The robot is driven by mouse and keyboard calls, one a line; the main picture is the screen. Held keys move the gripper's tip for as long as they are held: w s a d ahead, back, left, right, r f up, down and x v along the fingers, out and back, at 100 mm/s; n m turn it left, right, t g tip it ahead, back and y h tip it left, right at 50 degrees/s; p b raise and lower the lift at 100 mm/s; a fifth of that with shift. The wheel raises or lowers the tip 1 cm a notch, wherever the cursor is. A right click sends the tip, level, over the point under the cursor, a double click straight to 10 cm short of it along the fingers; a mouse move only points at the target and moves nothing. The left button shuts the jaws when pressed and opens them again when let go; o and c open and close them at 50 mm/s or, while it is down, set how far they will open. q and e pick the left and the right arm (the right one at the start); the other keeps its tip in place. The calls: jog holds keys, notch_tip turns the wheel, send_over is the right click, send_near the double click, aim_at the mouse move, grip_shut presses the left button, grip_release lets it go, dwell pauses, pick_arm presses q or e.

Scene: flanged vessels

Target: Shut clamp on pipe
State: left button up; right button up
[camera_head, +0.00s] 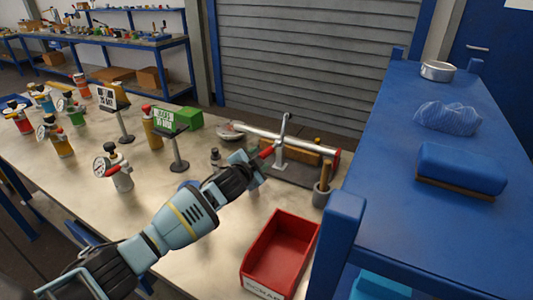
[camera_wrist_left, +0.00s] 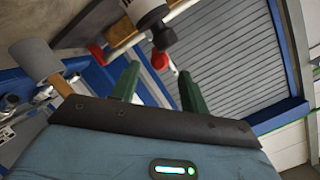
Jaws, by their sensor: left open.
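A silver pipe (camera_head: 255,133) lies across a dark base plate (camera_head: 300,174) at the far right part of the bench, with a red end at its right. A grey clamp (camera_head: 282,145) with an upright bent lever stands at the pipe, and a red grip (camera_head: 267,152) sticks out towards my gripper. My left gripper (camera_head: 262,166) is open close to this red grip; contact cannot be told. In the left wrist view its two green fingers (camera_wrist_left: 158,88) are apart, and a red rounded tip (camera_wrist_left: 160,60) shows beyond the gap between them. My right gripper is not in view.
A red bin (camera_head: 280,250) stands at the bench's front right. Several gauge vessels and two signs (camera_head: 165,120) stand at left. A blue shelf (camera_head: 440,140) borders the right.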

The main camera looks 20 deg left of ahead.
aim_at(266, 153)
pick_arm(q)
jog(key=x, duration=0.1)
jog(key=b+x, duration=0.1)
jog(key=x, duration=0.3)
jog(key=shift+w+d+f+b, duration=0.1)
jog(key=shift+f+b, duration=0.2)
jog(key=shift+w, duration=0.75)
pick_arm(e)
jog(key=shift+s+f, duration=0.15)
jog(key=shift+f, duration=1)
pick_arm(q)
jog(key=c, duration=0.9)
grip_shut()
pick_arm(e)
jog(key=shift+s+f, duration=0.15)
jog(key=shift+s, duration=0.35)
